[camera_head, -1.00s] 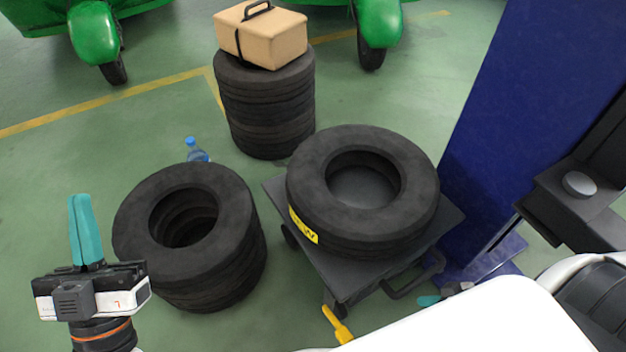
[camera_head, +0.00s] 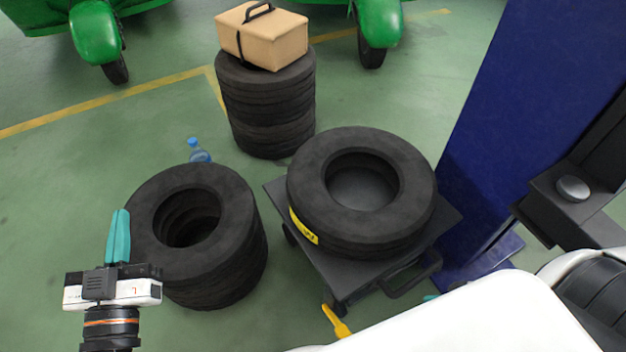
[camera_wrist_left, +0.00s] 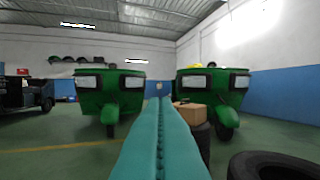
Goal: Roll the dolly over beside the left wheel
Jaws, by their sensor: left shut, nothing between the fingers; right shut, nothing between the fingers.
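The dolly (camera_head: 340,280) is a dark flat platform on casters, with a black handle (camera_head: 412,278) at its front right and a yellow pedal (camera_head: 336,322) below. A black tyre (camera_head: 305,178) with a yellow label lies flat on it. My left gripper (camera_head: 119,238) is shut and empty, left of the dolly and beside the near tyre stack. Its teal fingers fill the lower middle of the left wrist view (camera_wrist_left: 160,130). Of my right gripper (camera_head: 431,298), only a teal bit shows near the handle; my white body hides the rest. I cannot identify the left wheel in view.
A tyre stack (camera_head: 222,270) stands close left of the dolly. Another stack (camera_head: 265,110) behind carries a cardboard box (camera_head: 262,38). A bottle (camera_head: 199,155) stands between them. A blue post (camera_head: 530,110) rises at right. Green vehicles (camera_head: 95,32) stand behind; open floor lies at left.

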